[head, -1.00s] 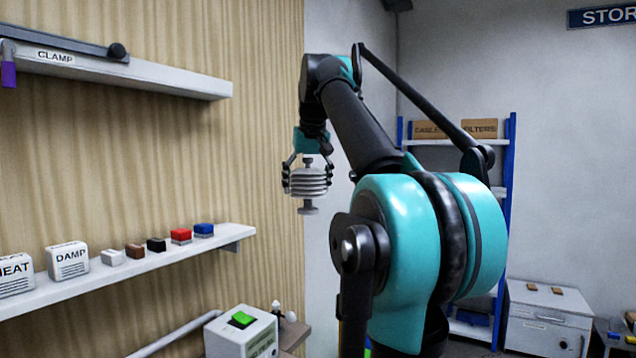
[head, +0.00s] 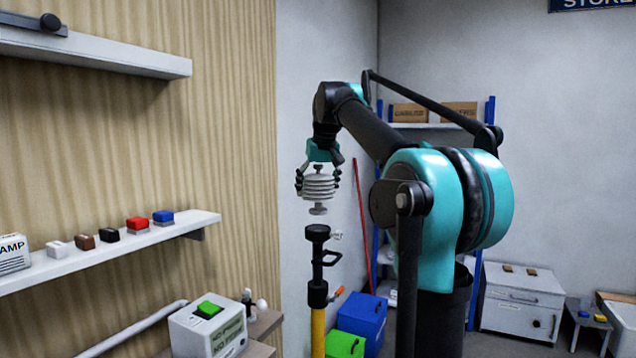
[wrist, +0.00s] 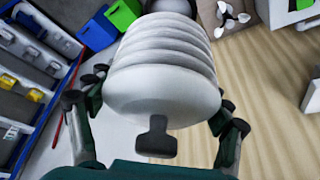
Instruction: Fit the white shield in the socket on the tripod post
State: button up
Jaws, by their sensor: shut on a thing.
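My gripper (head: 319,178) is shut on the white shield (head: 318,187), a stack of round white plates with a stem and a small foot below. In the head view it hangs upright, apart from and just above the dark socket (head: 317,232) on top of the tripod post (head: 318,293). The post is black above and yellow below. In the wrist view the shield (wrist: 165,70) fills the middle between my fingers, with its dark top knob toward the camera. It hides most of what lies beneath, and the socket cannot be made out there.
A wall shelf (head: 110,250) with small coloured blocks is at the left. A device with a green button (head: 208,330) stands lower left of the post. Blue (head: 362,320) and green (head: 343,345) bins stand by the post. A white cabinet (head: 520,308) is at the right.

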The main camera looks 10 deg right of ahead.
aim_at(316, 208)
jog(key=shift+f, duration=2.5)
jog(key=shift+f, duration=0.6)
jog(key=o, duration=1.3)
jog(key=shift+r, duration=3.5)
jog(key=shift+s, duration=0.1)
